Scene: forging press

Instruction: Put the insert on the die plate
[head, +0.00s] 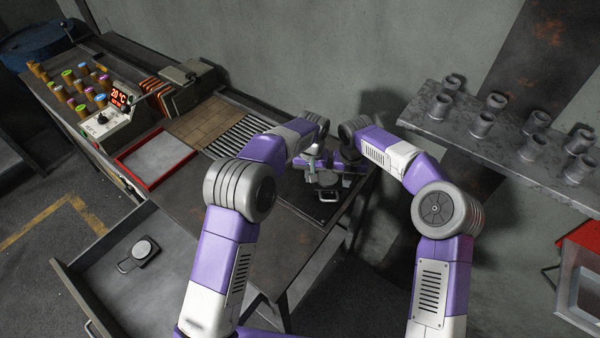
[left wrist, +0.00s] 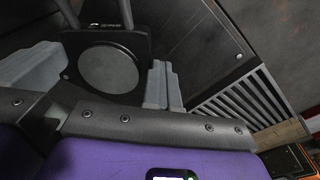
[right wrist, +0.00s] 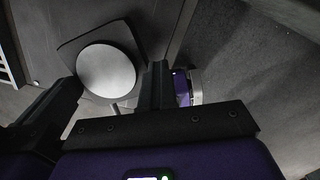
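A round pale grey disc on a dark base, which looks like the insert (head: 327,178), is at the far end of the bench by my two hands. Its square loop (head: 328,196) shows over the dark die plate (head: 300,197). The disc also shows in the left wrist view (left wrist: 110,68) and the right wrist view (right wrist: 106,71). My left gripper (left wrist: 105,58) has its fingers apart, one on each side of the disc in the picture. My right gripper (right wrist: 115,78) also has its fingers apart, over the disc's near side. I cannot tell whether the insert touches the plate.
A similar disc with a loop (head: 141,250) lies in the open drawer (head: 95,290). A slatted rack (head: 238,133) and a red-rimmed tray (head: 152,160) are on the bench. A shelf (head: 480,150) with several grey cylinders juts out at right. A wall stands behind.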

